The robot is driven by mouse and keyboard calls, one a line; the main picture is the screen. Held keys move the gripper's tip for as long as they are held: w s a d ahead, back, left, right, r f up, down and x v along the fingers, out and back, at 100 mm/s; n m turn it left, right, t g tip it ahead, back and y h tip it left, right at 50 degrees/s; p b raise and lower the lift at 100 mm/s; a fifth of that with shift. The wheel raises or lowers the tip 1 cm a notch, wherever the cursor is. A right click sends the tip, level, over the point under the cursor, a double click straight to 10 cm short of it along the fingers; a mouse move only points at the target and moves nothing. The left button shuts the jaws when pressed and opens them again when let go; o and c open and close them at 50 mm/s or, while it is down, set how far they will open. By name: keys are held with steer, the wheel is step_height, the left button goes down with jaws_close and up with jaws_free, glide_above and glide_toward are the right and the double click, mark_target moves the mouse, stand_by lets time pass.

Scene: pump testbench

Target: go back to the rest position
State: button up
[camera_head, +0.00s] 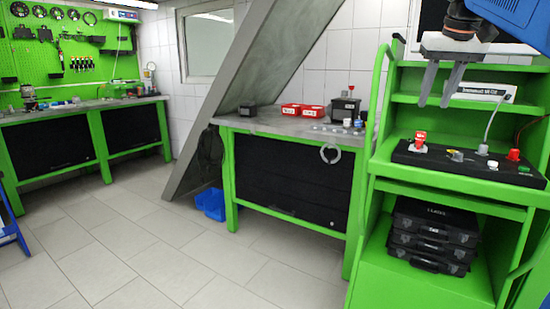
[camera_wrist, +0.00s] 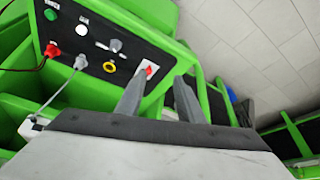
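My gripper (camera_head: 434,103) hangs at the upper right of the head view, its two grey fingers apart with nothing between them. It is in front of the green rack (camera_head: 385,110), above the black connector panel (camera_head: 470,166) in that picture. In the wrist view both fingers of my gripper (camera_wrist: 159,76) are apart and empty. The black panel (camera_wrist: 125,45) lies beyond them, with a red-and-white plug (camera_wrist: 150,69) near the left fingertip in the picture. I cannot tell the exact distance to the panel.
Grey and red cables rise from the panel. Black cases (camera_head: 430,235) sit on the lower shelf. A workbench (camera_head: 262,123) holds red boxes (camera_head: 302,110) and a black box (camera_head: 345,108).

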steer(key=s+a+f, duration=0.4)
steer(key=s+f, duration=0.5)
steer(key=f, duration=0.4)
steer(key=s+a+f+n, duration=0.1)
steer(key=s+a+f, duration=0.3)
steer(key=s+f, duration=0.5)
steer(key=s+a+f+n, duration=0.1)
steer(key=s+a+f, duration=0.4)
steer(key=s+f, duration=0.5)
step_height(320, 180, down, 9)
steer(key=shift+r+y, duration=0.1)
steer(key=shift+y, duration=0.3)
